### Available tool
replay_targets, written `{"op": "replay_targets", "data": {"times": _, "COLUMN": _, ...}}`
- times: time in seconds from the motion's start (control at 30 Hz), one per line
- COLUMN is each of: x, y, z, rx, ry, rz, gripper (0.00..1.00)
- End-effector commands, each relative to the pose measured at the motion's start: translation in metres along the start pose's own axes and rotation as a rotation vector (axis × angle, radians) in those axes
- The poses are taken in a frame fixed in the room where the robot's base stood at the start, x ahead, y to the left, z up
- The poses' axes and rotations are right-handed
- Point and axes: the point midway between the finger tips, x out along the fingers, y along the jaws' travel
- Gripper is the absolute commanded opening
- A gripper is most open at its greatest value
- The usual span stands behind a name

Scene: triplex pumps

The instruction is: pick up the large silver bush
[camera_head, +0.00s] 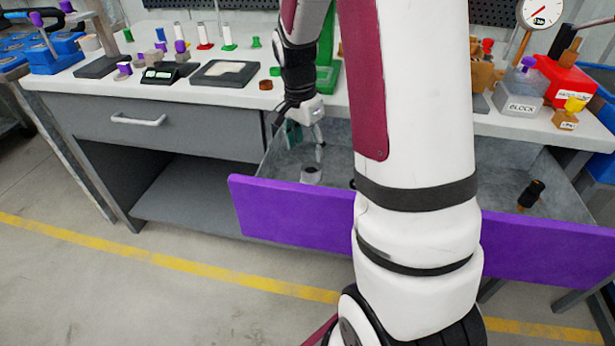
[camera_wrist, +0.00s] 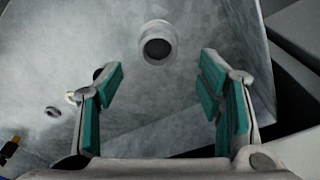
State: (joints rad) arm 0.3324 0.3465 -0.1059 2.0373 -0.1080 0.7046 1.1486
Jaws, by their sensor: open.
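The large silver bush (camera_wrist: 157,43) is a grey ring with a dark round bore, lying on the floor of the open grey drawer. In the head view the bush (camera_head: 311,175) is near the drawer's purple front panel (camera_head: 290,212). My gripper (camera_wrist: 160,80) is open and empty, its teal-padded fingers spread wide. In the wrist view the bush lies just beyond the fingertips, roughly midway between them. In the head view my gripper (camera_head: 306,138) points down into the drawer, above and behind the bush. My arm hides the middle of the drawer.
A black and brass part (camera_head: 531,195) lies at the drawer's right. The workbench top (camera_head: 330,105) above holds several blocks and trays. The drawer floor around the bush is clear.

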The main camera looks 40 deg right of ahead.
Motion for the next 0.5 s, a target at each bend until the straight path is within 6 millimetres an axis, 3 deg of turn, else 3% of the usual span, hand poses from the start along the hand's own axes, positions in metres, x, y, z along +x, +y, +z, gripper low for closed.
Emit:
{"op": "replay_targets", "data": {"times": 0.13, "x": 0.025, "y": 0.0, "z": 0.0, "rx": 0.0, "ry": -0.001, "rz": 0.002, "gripper": 0.61}}
{"op": "replay_targets", "data": {"times": 0.5, "x": 0.05, "y": 0.001, "z": -0.001, "rx": -0.001, "ry": 0.0, "rz": 0.001, "gripper": 0.61}}
